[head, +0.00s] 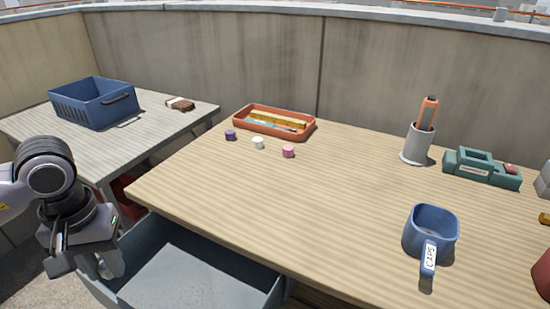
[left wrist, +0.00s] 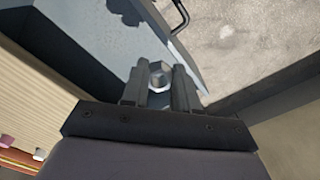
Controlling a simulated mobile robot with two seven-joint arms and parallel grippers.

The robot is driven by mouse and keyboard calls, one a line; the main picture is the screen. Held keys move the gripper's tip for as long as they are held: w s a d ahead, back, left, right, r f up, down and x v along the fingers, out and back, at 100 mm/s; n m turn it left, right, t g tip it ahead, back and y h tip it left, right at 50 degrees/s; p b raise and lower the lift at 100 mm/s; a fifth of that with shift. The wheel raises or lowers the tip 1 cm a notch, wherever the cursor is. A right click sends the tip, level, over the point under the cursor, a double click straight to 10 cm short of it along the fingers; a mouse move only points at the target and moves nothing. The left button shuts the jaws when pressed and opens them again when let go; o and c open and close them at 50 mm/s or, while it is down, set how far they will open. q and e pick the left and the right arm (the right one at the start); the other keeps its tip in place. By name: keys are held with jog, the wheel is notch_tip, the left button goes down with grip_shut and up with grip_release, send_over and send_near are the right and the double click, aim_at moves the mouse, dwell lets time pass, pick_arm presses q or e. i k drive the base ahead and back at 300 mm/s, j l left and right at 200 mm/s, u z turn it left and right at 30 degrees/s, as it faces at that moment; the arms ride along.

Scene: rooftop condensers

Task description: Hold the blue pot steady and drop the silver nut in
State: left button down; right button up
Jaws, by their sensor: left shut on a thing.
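The blue pot (head: 415,238) stands upright on the right part of the wooden table, with its labelled handle toward the front edge. No gripper touches it. My left gripper (head: 100,268) is low at the left, beside the table's front left corner and far from the pot. In the left wrist view my left gripper (left wrist: 159,82) is shut on the silver nut (left wrist: 158,73), which shows between the two fingers. In the head view the nut cannot be made out clearly. My right gripper is not in view.
An open grey-blue drawer (head: 272,296) is below the table's front edge, right of my left gripper. An orange tray (head: 240,124), small purple, white and pink pieces, a grey cup (head: 415,150) and a green device (head: 480,172) stand on the table. The table's middle is clear.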

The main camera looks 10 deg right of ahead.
aim_at(431, 250)
jog(key=l+z, duration=0.15)
jog(key=z, duration=1.1)
jog(key=k+l, duration=0.05)
